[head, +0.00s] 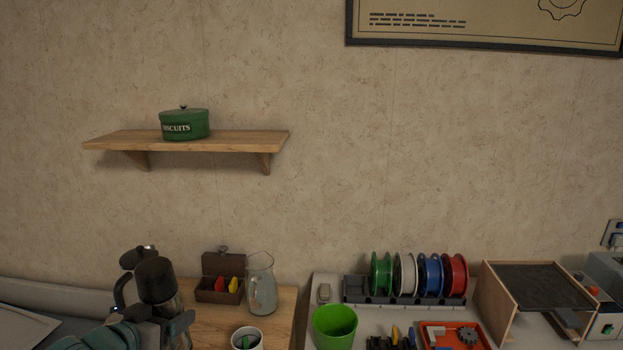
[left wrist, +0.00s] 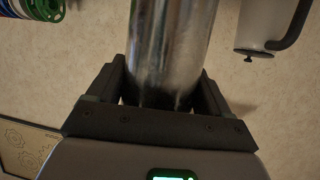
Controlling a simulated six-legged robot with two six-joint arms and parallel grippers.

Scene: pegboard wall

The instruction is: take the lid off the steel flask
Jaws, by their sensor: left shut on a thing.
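The steel flask (head: 172,304) stands at the lower left in the head view, with its black lid (head: 155,276) on top. Its shiny steel body (left wrist: 172,50) fills the middle of the left wrist view; the lid is out of that view. My left gripper (head: 166,326) is shut on the flask's body, below the lid, with one finger on each side. In the left wrist view the fingers of my left gripper (left wrist: 160,92) flank the steel cylinder. The flask's lower part is mostly hidden in the head view. My right gripper is in neither view.
A jug with a black handle (head: 119,292) stands close behind the flask. A wooden box (head: 222,264), a glass jug (head: 262,288) and a white mug (head: 247,338) are to the right. A green cup (head: 335,327) and spools (head: 404,274) stand farther right.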

